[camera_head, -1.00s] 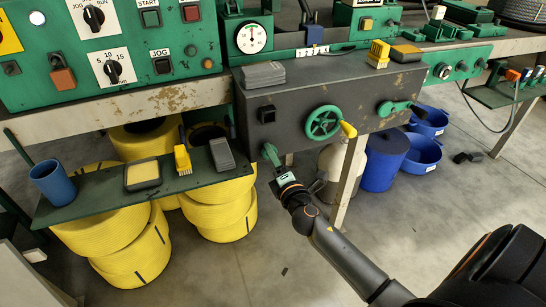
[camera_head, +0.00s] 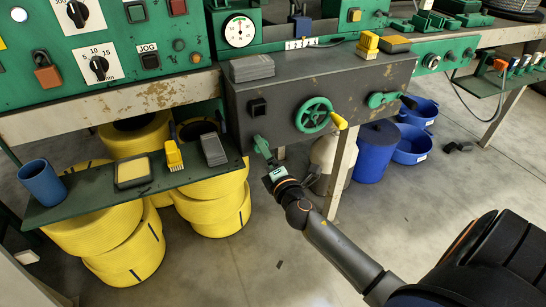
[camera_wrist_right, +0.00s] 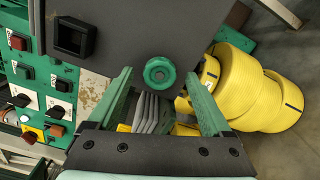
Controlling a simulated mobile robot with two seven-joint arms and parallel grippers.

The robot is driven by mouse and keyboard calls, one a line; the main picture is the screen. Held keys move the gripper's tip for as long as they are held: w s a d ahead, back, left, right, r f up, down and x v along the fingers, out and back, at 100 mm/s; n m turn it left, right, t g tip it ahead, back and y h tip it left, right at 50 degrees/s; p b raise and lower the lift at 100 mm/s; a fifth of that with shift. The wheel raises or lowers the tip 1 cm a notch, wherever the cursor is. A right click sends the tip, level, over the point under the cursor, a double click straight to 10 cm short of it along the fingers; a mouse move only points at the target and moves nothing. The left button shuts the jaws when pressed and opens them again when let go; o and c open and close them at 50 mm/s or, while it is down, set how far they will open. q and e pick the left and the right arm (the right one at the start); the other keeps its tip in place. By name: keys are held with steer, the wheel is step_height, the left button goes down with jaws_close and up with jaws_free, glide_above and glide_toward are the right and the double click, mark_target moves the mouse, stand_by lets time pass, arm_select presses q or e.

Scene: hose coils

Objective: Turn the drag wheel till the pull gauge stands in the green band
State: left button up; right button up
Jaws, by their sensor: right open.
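A green handwheel (camera_head: 315,115) with a yellow handle is on the front of a dark grey box (camera_head: 365,85). A small round green knob (camera_wrist_right: 160,73) on the same grey front shows in the right wrist view; I cannot tell which one is the drag wheel. A white round dial (camera_head: 239,31) is above the box; its needle and bands are too small to read. My right gripper (camera_head: 262,147) is at the box's lower left front, left of the handwheel. In the wrist view its open fingers (camera_wrist_right: 158,82) stand either side of the knob, apart from it. My left gripper is out of view.
A black square switch (camera_head: 258,107) is just above my right gripper. A shelf (camera_head: 90,195) at left holds a blue cup (camera_head: 41,182), a brush (camera_head: 173,155) and blocks. Yellow coils (camera_head: 130,240) stand below. Blue tubs (camera_head: 412,146) are at right; the floor ahead is mostly clear.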

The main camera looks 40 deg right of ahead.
arm_select(q)
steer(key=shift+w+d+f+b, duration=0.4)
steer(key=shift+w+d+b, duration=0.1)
steer(key=shift+b, duration=0.4)
arm_select(e)
steer(key=v, duration=1.2)
arm_select(q)
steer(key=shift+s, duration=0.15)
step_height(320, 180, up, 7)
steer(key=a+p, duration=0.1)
steer(key=p, duration=0.7)
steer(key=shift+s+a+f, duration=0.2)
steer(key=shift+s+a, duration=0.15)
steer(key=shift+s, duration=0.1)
arm_select(e)
steer(key=s+a+f+m+g+y, duration=0.6)
steer(key=s+a+f+m+g, duration=0.2)
steer(key=s+a+f+m, duration=0.6)
steer(key=m, duration=0.3)
steer(key=shift+a+f+g, duration=0.25)
steer(key=shift+f+g, duration=0.05)
steer(key=shift+f, duration=0.05)
